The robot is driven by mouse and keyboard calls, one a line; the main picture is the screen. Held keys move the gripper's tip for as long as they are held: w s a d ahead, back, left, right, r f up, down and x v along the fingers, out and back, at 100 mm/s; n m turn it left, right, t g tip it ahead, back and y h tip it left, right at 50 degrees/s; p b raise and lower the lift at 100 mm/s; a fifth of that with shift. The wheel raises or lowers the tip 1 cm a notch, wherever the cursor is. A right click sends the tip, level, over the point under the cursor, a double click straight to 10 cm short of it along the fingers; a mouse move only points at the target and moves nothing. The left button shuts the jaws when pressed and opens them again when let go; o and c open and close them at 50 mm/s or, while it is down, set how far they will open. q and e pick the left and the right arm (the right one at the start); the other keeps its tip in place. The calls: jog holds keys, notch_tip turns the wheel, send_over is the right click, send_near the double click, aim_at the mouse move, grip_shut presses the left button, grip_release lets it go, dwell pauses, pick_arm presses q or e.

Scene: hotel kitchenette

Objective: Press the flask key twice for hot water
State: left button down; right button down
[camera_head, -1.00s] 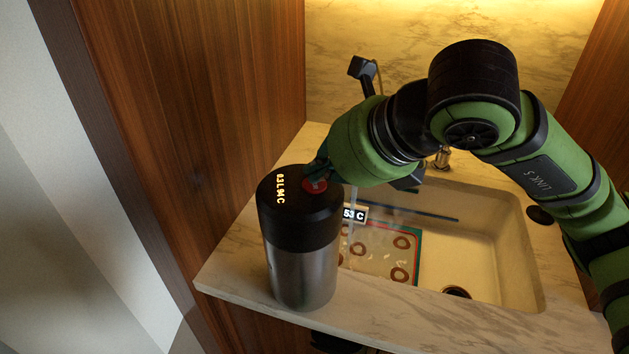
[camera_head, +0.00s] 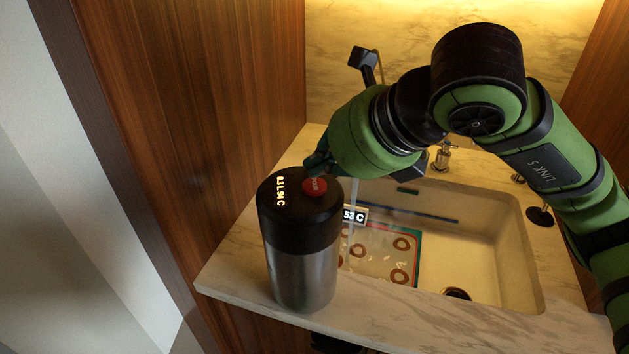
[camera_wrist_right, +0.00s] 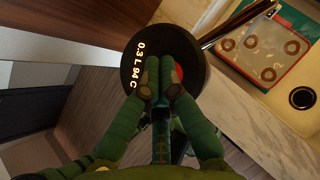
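The flask (camera_head: 303,275) stands upright on the counter, with a steel body and a black lid. Its red round key (camera_head: 314,187) is on the lid, beside lit digits that read 0.3 L 94 C. My right gripper (camera_head: 316,165) is just behind the key in the head view, apart from it as far as I can tell. In the right wrist view its two fingertips (camera_wrist_right: 159,76) are together with nothing between them, over the black lid (camera_wrist_right: 190,45), and partly hide the red key (camera_wrist_right: 177,72). My left gripper is not in view.
A sink (camera_head: 480,235) lies right of the flask, with a clear bag of brown rings (camera_head: 380,252) in it and a 53 C display (camera_head: 354,214). A tap (camera_head: 364,62) stands behind. A wood panel (camera_head: 200,120) rises on the left.

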aim_at(321, 186)
jog(key=shift+r, duration=0.1)
jog(key=shift+r+p, duration=1.25)
jog(key=shift+r, duration=1.2)
